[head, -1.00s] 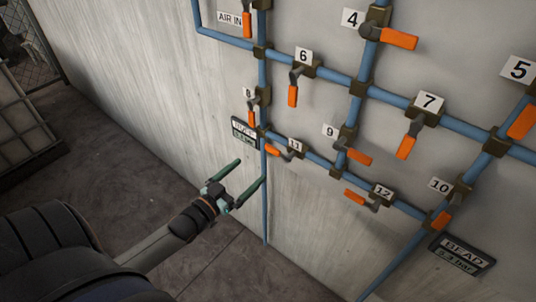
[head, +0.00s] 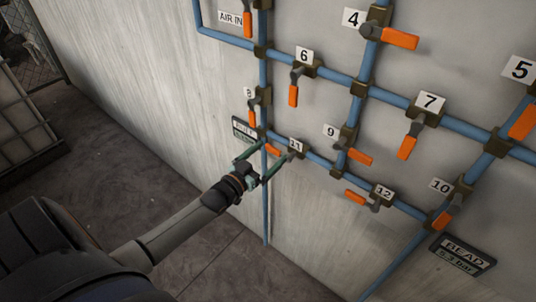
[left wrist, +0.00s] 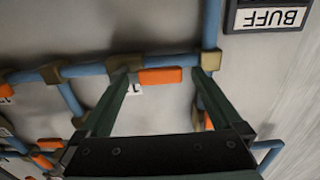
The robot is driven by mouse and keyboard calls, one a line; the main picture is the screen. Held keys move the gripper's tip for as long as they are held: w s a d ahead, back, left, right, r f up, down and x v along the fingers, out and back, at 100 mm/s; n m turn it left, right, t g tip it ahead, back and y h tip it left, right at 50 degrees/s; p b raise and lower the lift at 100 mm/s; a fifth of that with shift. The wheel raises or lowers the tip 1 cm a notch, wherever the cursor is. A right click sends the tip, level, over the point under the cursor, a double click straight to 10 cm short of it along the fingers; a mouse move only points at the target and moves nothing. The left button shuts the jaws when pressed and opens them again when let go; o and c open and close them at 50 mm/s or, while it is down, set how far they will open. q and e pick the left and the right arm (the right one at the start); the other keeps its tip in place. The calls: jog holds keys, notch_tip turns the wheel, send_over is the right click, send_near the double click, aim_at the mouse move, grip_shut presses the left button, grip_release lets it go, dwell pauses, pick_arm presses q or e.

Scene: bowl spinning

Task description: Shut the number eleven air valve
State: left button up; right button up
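The number eleven valve sits on the sloping blue pipe under its "11" label (head: 296,145). Its orange handle (head: 273,149) points left from the valve body, roughly along the pipe. My left gripper (head: 274,152) is open at this handle, one finger to each side of it in the picture. In the left wrist view the orange handle (left wrist: 160,76) shows between the tips of the two green fingers, with a gap at least on the right side. Whether the left finger touches the valve cannot be told. My right gripper is not in view.
Valve 8's handle (head: 252,118) hangs just above the left gripper, near the dark pressure plate (head: 243,130). Valve 9's handle (head: 359,157) and valve 12's handle (head: 355,196) lie to the right. The wall below the pipe (head: 300,225) is clear.

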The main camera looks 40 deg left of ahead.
pick_arm(q)
grip_shut()
dwell(0.6)
